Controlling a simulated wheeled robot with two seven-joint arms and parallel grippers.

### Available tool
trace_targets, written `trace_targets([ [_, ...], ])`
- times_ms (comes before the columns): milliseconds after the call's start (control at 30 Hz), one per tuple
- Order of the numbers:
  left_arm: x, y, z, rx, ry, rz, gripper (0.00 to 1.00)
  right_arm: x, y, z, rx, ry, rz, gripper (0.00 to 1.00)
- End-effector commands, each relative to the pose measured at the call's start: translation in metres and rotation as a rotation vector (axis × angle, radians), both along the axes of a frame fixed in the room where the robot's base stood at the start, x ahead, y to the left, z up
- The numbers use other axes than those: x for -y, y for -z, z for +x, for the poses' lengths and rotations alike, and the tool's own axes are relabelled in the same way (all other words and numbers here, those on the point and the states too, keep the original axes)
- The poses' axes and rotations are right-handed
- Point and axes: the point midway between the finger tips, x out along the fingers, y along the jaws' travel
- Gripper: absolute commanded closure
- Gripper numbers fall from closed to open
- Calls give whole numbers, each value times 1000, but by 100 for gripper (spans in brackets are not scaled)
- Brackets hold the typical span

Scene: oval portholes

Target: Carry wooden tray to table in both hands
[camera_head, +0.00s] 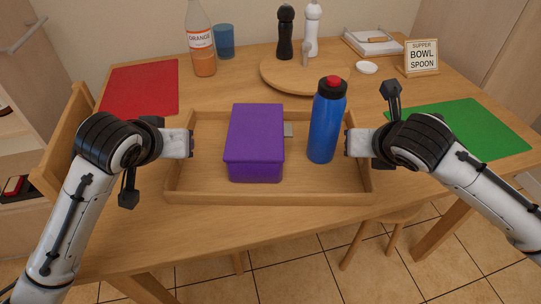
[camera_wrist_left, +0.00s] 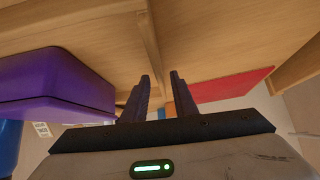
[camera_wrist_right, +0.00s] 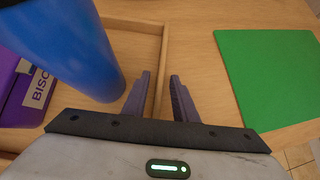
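The wooden tray (camera_head: 190,197) lies over the front part of the wooden table (camera_head: 143,230) and looks level; I cannot tell whether it touches the tabletop. It holds an upright purple box (camera_head: 256,140) and an upright blue bottle (camera_head: 325,125) with a red cap. My left gripper (camera_head: 190,143) is at the tray's left wall, with its fingers (camera_wrist_left: 160,85) close together on both sides of the wall. My right gripper (camera_head: 349,142) is at the right wall, its fingers (camera_wrist_right: 162,80) likewise closed around it. The fingertips are partly hidden in the head view.
A round board (camera_head: 290,76) with a black and a white mill stands behind the tray. A red mat (camera_head: 140,88) lies left, a green mat (camera_head: 475,130) right. An orange bottle (camera_head: 200,45), blue cup (camera_head: 224,42) and small sign (camera_head: 421,57) stand farther back. A chair (camera_head: 60,140) is left.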

Motion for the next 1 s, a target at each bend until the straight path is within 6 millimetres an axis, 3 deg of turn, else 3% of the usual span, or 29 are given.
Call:
trace_targets([
  [300, 0, -49, -47, 5, 1, -2, 74, 0, 0, 0, 0, 0, 0, 74],
  [500, 0, -69, -68, 2, 1, -1, 74, 0, 0, 0, 0, 0, 0, 74],
  [733, -1, -74, -75, -1, 0, 0, 74, -1, -9, -8, 2, -1, 1, 74],
  [1000, -1, -74, -74, -1, 0, 0, 74, -1, -49, -46, 6, -2, -1, 74],
])
